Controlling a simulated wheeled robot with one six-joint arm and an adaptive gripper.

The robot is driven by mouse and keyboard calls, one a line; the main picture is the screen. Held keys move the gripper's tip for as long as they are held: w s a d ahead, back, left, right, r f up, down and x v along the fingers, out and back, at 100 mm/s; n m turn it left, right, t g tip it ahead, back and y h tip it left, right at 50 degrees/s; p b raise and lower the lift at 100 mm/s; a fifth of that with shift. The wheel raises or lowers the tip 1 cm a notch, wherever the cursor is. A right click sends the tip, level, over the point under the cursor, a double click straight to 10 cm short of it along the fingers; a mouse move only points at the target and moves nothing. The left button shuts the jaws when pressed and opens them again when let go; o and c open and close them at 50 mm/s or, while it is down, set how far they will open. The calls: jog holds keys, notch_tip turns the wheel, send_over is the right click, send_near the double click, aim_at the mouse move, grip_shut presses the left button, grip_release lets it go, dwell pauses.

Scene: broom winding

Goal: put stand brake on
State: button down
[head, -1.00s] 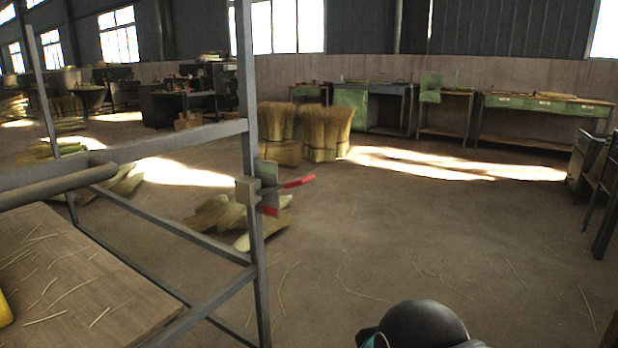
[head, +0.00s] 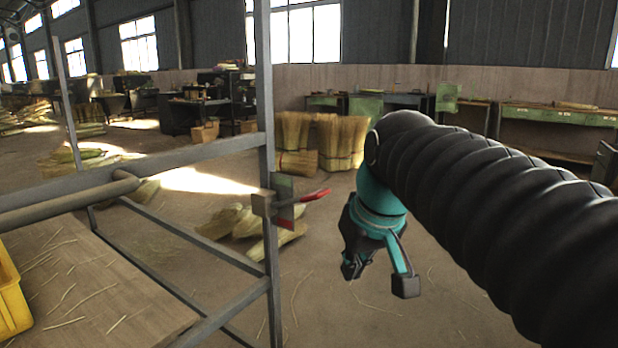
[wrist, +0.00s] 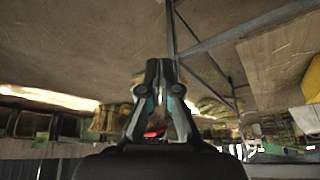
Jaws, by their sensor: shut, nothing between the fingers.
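The stand brake is a lever with a red grip (head: 315,195) on a metal post (head: 268,120) of the stand, in the middle of the head view. The lever points right and slightly up from a block (head: 262,203) on the post. A plate behind it is green above (head: 285,186) and red below (head: 286,216). My gripper (head: 379,279) hangs down to the right of the lever, apart from it in the picture. In the wrist view my gripper (wrist: 160,75) has its fingers close together and empty. A red bit (wrist: 155,131) shows between the finger linkages there.
The stand's grey rails and wooden board (head: 70,290) fill the left side, with a yellow crate (head: 12,300) at the edge. Straw bundles (head: 340,142) and workbenches (head: 560,118) stand farther back. The floor right of the post is open.

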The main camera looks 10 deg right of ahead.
jog(key=w+r+n+g+y+p, duration=0.2)
jog(key=w+r+n, duration=0.5)
jog(key=w+r, duration=1.1)
jog(key=w+p, duration=0.1)
jog(key=w, duration=0.2)
jog(key=shift+w+r, duration=0.4)
jog(key=shift+f, duration=0.1)
send_over(311, 194)
jog(key=f, duration=0.9)
jog(key=shift+w+a+f, duration=0.1)
jog(key=shift+w, duration=0.3)
jog(key=f, duration=0.1)
jog(key=f+b, duration=0.1)
jog(key=s+d, duration=0.1)
jog(key=shift+f, duration=0.4)
jog(key=shift+d+f, duration=0.1)
jog(key=shift+f, duration=0.3)
